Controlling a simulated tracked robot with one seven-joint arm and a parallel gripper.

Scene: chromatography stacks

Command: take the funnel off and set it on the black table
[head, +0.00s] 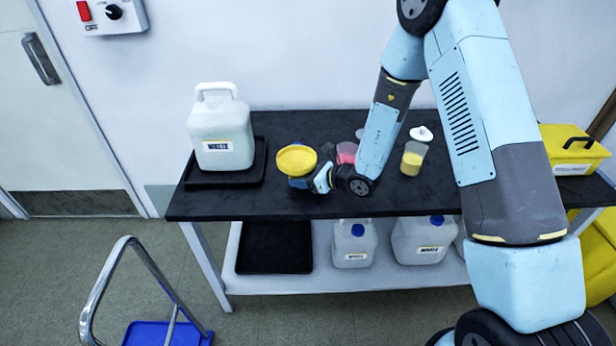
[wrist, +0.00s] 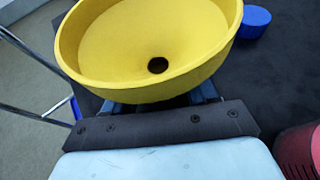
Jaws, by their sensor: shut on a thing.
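The yellow funnel (head: 296,158) is a wide round bowl, held mouth up over the left-middle part of the black table (head: 440,197). In the wrist view the funnel (wrist: 150,35) fills the top, with a dark hole in its bottom. My gripper (head: 302,182) is shut on the funnel; in the wrist view its blue fingers show under the near rim. The funnel's stem is hidden, and I cannot tell whether it touches the table. No container shows beneath it.
A white jug (head: 221,130) stands in a black tray (head: 256,177) on the left. A pink-filled container (head: 346,153) is right behind my gripper; a yellow-filled one (head: 411,162) stands further right. A blue cap (wrist: 255,20) lies on the table beyond the funnel.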

